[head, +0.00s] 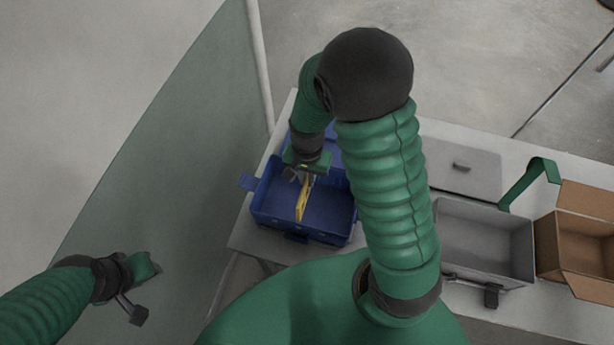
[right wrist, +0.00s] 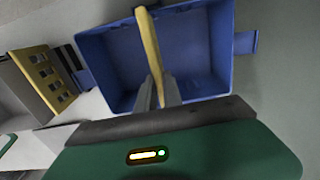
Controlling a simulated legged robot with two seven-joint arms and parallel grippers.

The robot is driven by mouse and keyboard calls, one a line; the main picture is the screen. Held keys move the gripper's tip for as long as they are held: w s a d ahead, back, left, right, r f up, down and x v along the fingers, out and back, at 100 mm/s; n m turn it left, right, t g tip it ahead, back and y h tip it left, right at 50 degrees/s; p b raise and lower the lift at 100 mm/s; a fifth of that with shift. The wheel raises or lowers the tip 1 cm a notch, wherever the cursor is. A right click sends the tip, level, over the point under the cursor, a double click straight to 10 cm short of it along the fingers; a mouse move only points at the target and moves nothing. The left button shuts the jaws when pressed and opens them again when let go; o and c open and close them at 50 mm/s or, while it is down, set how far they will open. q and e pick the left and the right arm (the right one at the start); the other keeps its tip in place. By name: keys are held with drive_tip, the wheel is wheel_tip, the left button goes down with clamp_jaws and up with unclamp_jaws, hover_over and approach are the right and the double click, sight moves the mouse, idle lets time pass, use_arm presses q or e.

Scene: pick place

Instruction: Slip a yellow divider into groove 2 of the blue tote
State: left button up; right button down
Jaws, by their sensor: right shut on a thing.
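The blue tote (head: 262,222) stands open on the table, left of my right arm. My right gripper (head: 305,178) is over the tote, shut on a yellow divider (head: 302,203). In the right wrist view the divider (right wrist: 151,48) stands edge-on between the two fingers (right wrist: 157,95), with the blue tote (right wrist: 105,65) behind it. The divider overlaps the tote's inside; I cannot tell how deep it sits or which groove it lines up with. My left gripper (head: 137,300) hangs at the lower left, away from the tote; its jaws do not show clearly.
A grey bin (head: 452,205) and an open cardboard box (head: 585,270) stand on the table to the right. A grey lid-like panel (head: 462,168) lies behind the bin. A yellow piece with dark holes (right wrist: 36,66) shows beside the tote in the wrist view.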

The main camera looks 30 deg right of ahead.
drive_tip(key=shift+f+b, duration=1.45)
drive_tip(key=shift+f, duration=0.75)
drive_tip(key=shift+f+b, duration=0.95)
drive_tip(key=shift+f, duration=0.45)
drive_tip(key=c, duration=1.4)
unclamp_jaws()
drive_tip(key=c, duration=0.3)
